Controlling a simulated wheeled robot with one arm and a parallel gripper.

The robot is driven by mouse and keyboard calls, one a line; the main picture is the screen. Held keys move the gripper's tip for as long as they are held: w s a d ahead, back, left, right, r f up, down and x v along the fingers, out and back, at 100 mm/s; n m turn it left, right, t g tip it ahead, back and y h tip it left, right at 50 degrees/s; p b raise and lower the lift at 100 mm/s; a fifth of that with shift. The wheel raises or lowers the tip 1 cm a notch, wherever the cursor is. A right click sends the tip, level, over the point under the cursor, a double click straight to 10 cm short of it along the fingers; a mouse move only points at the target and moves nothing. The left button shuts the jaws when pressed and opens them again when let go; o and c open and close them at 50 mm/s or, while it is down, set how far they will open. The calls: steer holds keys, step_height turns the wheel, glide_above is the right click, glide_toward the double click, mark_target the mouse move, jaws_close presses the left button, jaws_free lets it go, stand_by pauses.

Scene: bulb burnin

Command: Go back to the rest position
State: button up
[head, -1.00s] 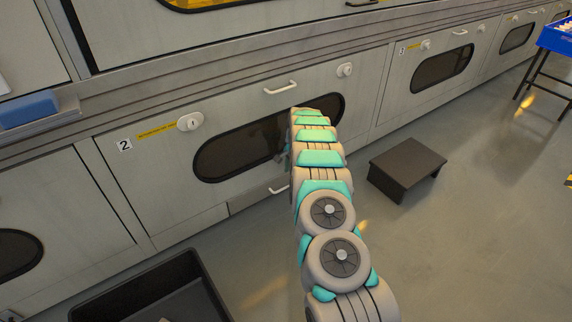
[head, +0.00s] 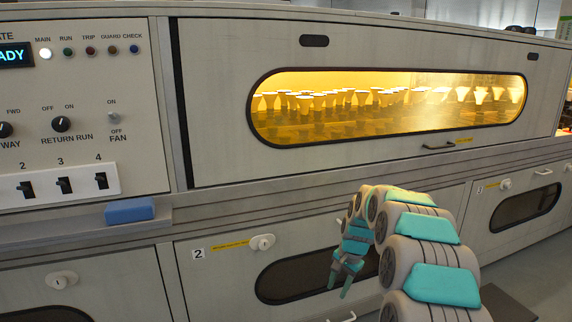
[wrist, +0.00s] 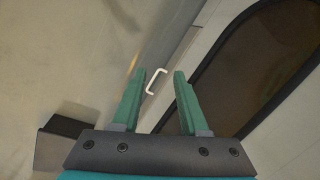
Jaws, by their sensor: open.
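My gripper (head: 341,276) hangs pointing down in front of the lower cabinet door marked 2, in the head view. In the wrist view its two green fingers (wrist: 160,88) stand apart with nothing between them. Beyond the fingertips, a white door handle (wrist: 156,82) shows; from this view I cannot tell how far away it is. The dark oval window (head: 300,282) of door 2 is partly hidden behind my gripper and arm.
A long lit window (head: 390,105) above shows rows of bulbs. A control panel (head: 75,105) with switches is at left, with a blue block (head: 130,210) on the ledge below it. A dark step (wrist: 62,135) shows in the wrist view. Open floor lies at right.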

steer(key=s+a+r+n+g+p, duration=0.1)
steer(key=s+r+n, duration=0.1)
steer(key=s+r, duration=0.7)
steer(key=s+a+r+n+p, duration=0.1)
steer(key=s+a+r+n, duration=0.15)
steer(key=s+r, duration=0.7)
steer(key=s+d+n+h+p, duration=0.1)
steer(key=s+n, duration=0.1)
steer(key=s, duration=1.3)
steer(key=s+d+n+g+h+p, duration=0.1)
steer(key=s+d+n, duration=0.1)
steer(key=s, duration=1.3)
steer(key=shift+f+g+p, duration=0.3)
steer(key=shift+f+p, duration=0.05)
steer(key=shift+w+a+n, duration=0.1)
steer(key=shift+a+n, duration=0.05)
steer(key=shift+n, duration=0.1)
